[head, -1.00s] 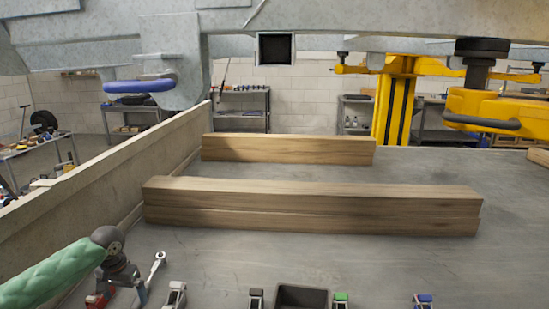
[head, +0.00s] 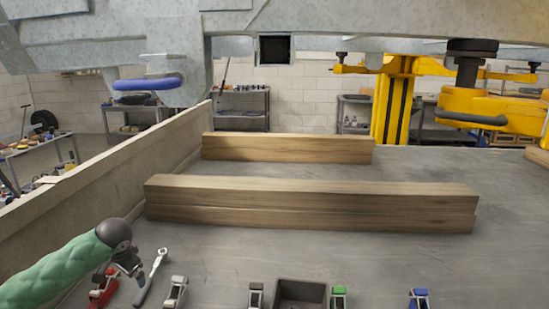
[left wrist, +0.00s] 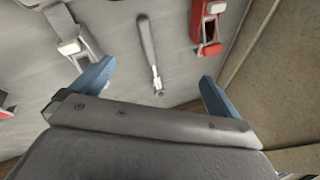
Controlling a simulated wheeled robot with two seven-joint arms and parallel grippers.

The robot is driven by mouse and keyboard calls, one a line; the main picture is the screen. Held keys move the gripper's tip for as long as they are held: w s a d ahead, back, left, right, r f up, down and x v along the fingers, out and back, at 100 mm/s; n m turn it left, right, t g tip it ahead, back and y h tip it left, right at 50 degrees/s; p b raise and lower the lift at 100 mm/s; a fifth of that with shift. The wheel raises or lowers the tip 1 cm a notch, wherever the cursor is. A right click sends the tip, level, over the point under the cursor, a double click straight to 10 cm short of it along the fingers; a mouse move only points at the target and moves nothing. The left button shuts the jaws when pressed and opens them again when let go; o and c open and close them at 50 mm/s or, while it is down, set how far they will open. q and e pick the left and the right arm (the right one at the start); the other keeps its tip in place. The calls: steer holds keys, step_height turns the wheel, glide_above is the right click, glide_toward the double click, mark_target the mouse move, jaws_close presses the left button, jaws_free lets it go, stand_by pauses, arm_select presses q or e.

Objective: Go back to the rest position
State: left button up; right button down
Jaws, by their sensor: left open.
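My left arm, in a green sleeve, comes in from the lower left of the head view. Its dark wrist and gripper (head: 130,266) are over the table's front left corner, close to a wrench and a red clamp. In the left wrist view the two blue fingers of the left gripper (left wrist: 155,84) are wide apart with nothing between them. The wrench (left wrist: 152,55) lies flat on the grey surface beyond the fingers, and the red clamp (left wrist: 208,28) lies to its right. My right gripper is not in view.
Stacked wooden beams (head: 310,205) lie across the grey table, with another beam (head: 288,148) behind. A low wall (head: 95,185) runs along the left. Clamps (head: 338,297) and a black tray (head: 300,292) line the front edge. A metal frame (head: 390,18) hangs overhead.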

arm_select(q)
steer(key=s+d+m+t+h+p, duration=0.15)
steer(key=s+d, duration=0.25)
steer(key=d, duration=0.6)
steer(key=s+d+t+b, duration=0.1)
steer(key=s+d+t, duration=0.25)
steer(key=d, duration=0.55)
steer(key=s+d+f+n+g+h, duration=0.1)
steer(key=s+d+f+g, duration=0.1)
steer(key=s+f, duration=0.4)
steer(key=s+d+f+n+g+h+p, duration=0.1)
steer(key=s+d+f, duration=0.4)
steer(key=s, duration=1.2)
steer(key=s+d+f+n+g+h+p, duration=0.1)
steer(key=s+d+f+n+g, duration=0.1)
steer(key=s+f, duration=0.7)
steer(key=s+d+g, duration=0.1)
steer(key=s, duration=0.2)
steer(key=shift+d+f+g, duration=0.2)
steer(key=shift+d+g, duration=0.2)
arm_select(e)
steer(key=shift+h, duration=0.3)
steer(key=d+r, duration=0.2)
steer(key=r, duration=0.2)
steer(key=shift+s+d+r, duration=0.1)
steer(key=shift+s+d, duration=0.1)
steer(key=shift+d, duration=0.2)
arm_select(q)
steer(key=shift+n, duration=0.25)
